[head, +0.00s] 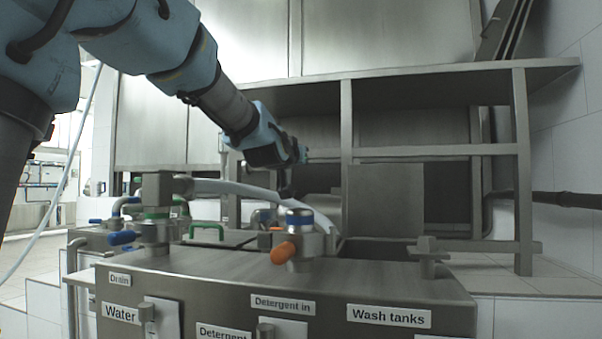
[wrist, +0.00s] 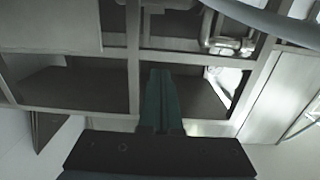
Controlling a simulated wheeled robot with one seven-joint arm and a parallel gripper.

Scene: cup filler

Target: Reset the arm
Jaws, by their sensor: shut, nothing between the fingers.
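My arm (head: 228,105) reaches from the upper left over the steel machine in the head view. My gripper (head: 287,188) is at its end, in front of the steel frame and above the machine's back part. Its fingers look small and dark there. In the wrist view my gripper (wrist: 159,72) shows greenish fingers close together, shut and empty. Nothing is seen touching the fingers.
The machine (head: 380,285) carries a blue-handled valve (head: 122,238), an orange-handled valve (head: 284,252) and a knob (head: 427,258). A pale hose (head: 232,188) runs below my gripper. A steel shelf frame (head: 346,140) stands behind. Tiled wall (head: 565,145) bounds the right.

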